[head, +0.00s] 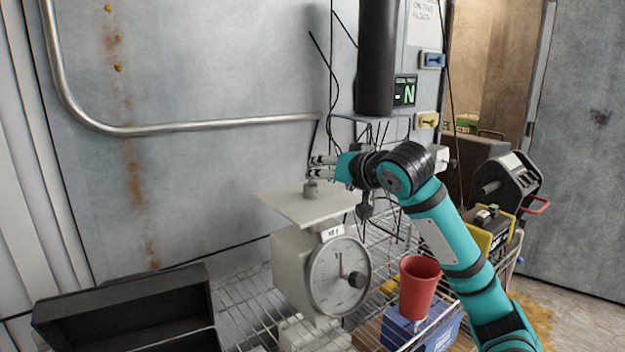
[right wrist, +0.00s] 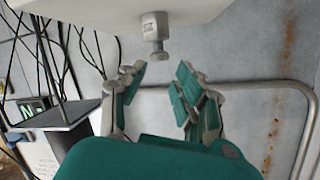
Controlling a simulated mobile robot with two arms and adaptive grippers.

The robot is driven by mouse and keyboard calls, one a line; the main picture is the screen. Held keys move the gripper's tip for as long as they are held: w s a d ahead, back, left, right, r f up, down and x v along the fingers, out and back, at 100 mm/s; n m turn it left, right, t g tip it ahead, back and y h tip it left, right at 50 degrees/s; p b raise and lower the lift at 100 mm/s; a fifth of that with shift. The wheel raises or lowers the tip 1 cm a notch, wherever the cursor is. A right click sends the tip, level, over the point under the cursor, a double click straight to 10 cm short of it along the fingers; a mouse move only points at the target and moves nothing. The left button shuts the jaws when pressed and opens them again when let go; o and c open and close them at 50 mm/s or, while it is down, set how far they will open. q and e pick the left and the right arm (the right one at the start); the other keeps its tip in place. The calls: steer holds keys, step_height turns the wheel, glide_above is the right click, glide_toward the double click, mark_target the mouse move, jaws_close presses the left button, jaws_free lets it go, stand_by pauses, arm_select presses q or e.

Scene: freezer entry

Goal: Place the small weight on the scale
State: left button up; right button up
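The scale (head: 300,262) has a round dial and a flat pale pan (head: 318,207) on top. The small weight (head: 311,188), a grey metal piece with a narrow knob, stands upright on the pan. In the right wrist view, which is upside down, the weight (right wrist: 156,32) sits against the pan (right wrist: 100,10). My right gripper (head: 317,167) is just above the weight, and its fingers (right wrist: 160,72) are spread with nothing between them, apart from the knob. My left gripper is not in view.
A black device (head: 507,180) stands further right. A metal rail (head: 200,128) runs along the wall behind.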

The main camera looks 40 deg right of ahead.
steer(key=shift+b+v, duration=0.45)
steer(key=shift+v, duration=1.9)
